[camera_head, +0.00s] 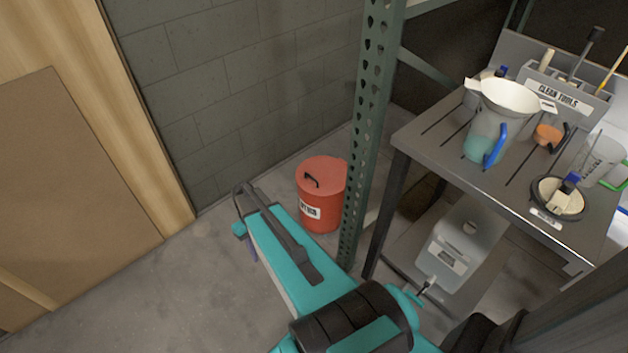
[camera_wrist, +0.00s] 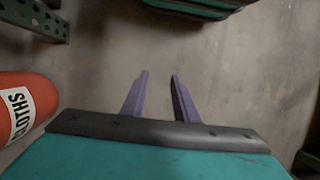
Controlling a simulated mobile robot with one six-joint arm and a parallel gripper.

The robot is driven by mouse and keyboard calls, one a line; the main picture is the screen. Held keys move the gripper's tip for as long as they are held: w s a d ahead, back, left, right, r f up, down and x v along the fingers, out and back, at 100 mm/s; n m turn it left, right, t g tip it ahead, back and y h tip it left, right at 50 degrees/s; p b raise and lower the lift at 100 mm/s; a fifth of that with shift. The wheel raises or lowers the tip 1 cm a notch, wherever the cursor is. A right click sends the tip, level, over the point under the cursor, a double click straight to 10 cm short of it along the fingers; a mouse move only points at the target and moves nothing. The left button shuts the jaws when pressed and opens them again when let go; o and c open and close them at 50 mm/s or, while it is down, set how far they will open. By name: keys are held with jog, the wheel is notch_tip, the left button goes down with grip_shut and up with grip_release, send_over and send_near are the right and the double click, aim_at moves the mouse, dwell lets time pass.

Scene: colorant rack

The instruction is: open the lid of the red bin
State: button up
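The red bin (camera_head: 320,212) stands on the floor beside the green rack post, against the grey block wall. Its red lid (camera_head: 326,167) lies on top and looks shut, with a small black handle (camera_head: 311,180). In the wrist view the bin (camera_wrist: 12,92) shows only in part at the left edge, with a white label reading "CLOTHS"; its lid is not clear there. My gripper (camera_wrist: 160,75) has two purple fingers apart with only bare floor between them. In the head view my gripper is left of the bin and mostly hidden behind my arm.
A green perforated rack post (camera_head: 362,130) stands just right of the bin. A dark table (camera_head: 430,150) with a funnel, jugs and tools is at the right, with a pale container (camera_head: 465,245) below. A wooden panel (camera_head: 70,170) is at the left. Floor (camera_head: 160,295) left of my arm is clear.

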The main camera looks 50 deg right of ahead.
jog(key=w+d+r+t+b, duration=0.15)
jog(key=w+d+b, duration=0.3)
jog(key=d, duration=0.65)
jog(key=w+d+r+t+b, duration=0.1)
jog(key=w+d+r+b, duration=0.3)
jog(key=d, duration=0.6)
jog(key=w+d+r+t+b, duration=0.1)
jog(key=w+d+b, duration=0.3)
jog(key=d, duration=0.7)
jog(key=d+r+b, duration=0.2)
jog(key=d+r, duration=0.4)
jog(key=d, duration=0.6)
jog(key=shift+r, duration=0.35)
jog(key=shift+f+t+b, duration=0.1)
jog(key=shift+t+b, duration=0.15)
jog(key=shift+b, duration=0.05)
jog(key=b, duration=0.3)
send_over(314, 182)
jog(key=f, duration=1.3)
jog(key=shift+a+f, duration=0.2)
jog(key=shift+c, duration=0.4)
grip_shut()
